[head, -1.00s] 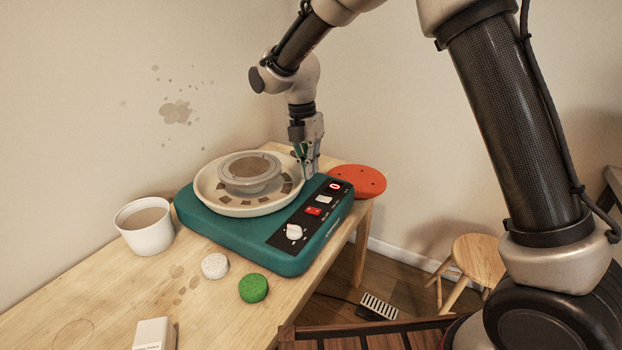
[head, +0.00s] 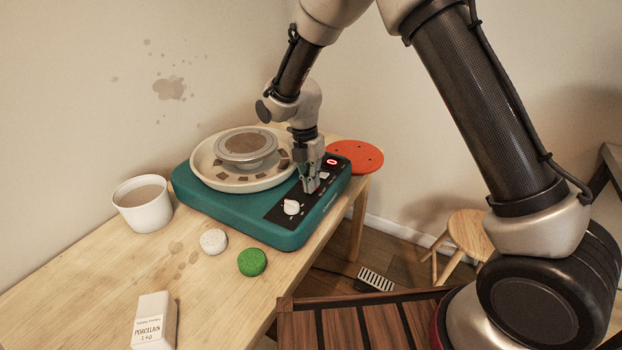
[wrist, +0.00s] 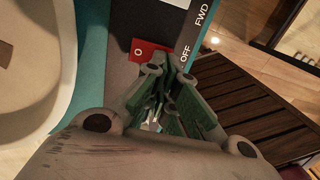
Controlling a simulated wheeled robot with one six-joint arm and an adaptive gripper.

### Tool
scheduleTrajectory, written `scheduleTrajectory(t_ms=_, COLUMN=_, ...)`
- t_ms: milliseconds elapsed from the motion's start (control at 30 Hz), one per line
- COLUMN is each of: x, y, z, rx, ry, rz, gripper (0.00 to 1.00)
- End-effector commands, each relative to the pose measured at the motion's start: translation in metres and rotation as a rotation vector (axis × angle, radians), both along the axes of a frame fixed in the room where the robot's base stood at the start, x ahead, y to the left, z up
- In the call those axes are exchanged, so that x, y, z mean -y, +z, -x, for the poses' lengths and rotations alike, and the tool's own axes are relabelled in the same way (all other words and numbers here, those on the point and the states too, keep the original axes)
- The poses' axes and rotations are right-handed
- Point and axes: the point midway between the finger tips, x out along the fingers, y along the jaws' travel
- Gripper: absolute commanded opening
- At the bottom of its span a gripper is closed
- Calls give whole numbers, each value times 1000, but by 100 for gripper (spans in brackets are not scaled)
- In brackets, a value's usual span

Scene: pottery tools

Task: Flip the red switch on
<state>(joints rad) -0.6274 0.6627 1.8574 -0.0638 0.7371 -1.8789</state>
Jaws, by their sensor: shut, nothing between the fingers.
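The red switch (wrist: 150,51) shows in the wrist view as a red rocker with a white O on its visible part, beside the printed word OFF. It sits in the dark control panel (head: 275,211) of the teal pottery wheel (head: 230,217).
A white knob (head: 291,207) and a pale switch (head: 324,175) flank the gripper on the panel. The wheel's round pan (head: 205,172) is close on the left. A white cup (head: 143,207), a green disc (head: 252,262) and a porcelain block (head: 154,321) stand on the table.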

Motion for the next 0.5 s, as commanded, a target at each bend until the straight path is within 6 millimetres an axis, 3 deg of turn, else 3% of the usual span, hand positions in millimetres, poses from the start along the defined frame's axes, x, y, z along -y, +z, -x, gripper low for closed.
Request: scheduleTrajectory(t_ms=500, x=1, y=-6, z=1, rx=0, ry=0, rz=0, gripper=0)
